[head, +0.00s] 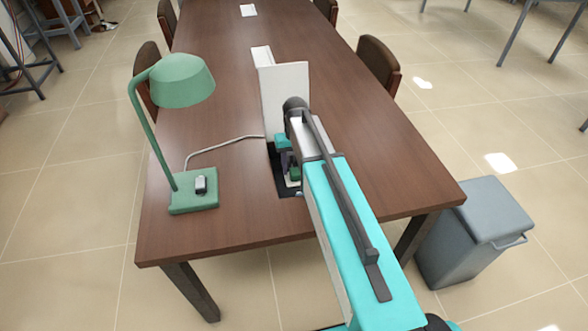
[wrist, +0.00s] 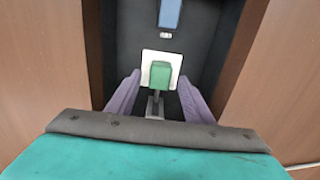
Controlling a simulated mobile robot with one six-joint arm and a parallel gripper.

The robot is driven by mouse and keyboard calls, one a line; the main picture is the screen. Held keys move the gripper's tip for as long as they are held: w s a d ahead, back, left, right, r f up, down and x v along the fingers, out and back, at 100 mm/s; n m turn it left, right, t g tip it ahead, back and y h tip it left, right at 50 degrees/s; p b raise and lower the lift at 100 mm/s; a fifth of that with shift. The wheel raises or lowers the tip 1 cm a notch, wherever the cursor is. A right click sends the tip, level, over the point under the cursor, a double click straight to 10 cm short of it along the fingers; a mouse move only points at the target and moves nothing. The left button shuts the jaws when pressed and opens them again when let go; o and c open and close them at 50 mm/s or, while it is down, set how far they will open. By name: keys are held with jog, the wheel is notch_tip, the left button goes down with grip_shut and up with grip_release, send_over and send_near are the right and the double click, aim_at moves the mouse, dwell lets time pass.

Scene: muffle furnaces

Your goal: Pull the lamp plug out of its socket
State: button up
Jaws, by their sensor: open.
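The green plug (wrist: 161,76) sits on a white square socket plate (wrist: 148,58) inside a dark recess in the table, in the wrist view. My gripper (wrist: 160,80) is open, with one purple finger on each side of the plug. Small gaps show between the fingers and the plug. In the head view my gripper (head: 287,165) is down at the recess, and my arm covers much of it. The green desk lamp (head: 182,82) stands on the table to the left. Its pale cord (head: 225,145) runs right towards the recess; its far end is hidden.
A white panel (head: 285,92) stands upright behind the recess. A blue part (wrist: 170,14) lies in the recess beyond the socket plate. The brown table (head: 330,50) is mostly clear. A grey bin (head: 475,235) stands on the floor to the right, and chairs line the table.

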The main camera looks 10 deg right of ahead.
jog(key=shift+f, duration=0.95)
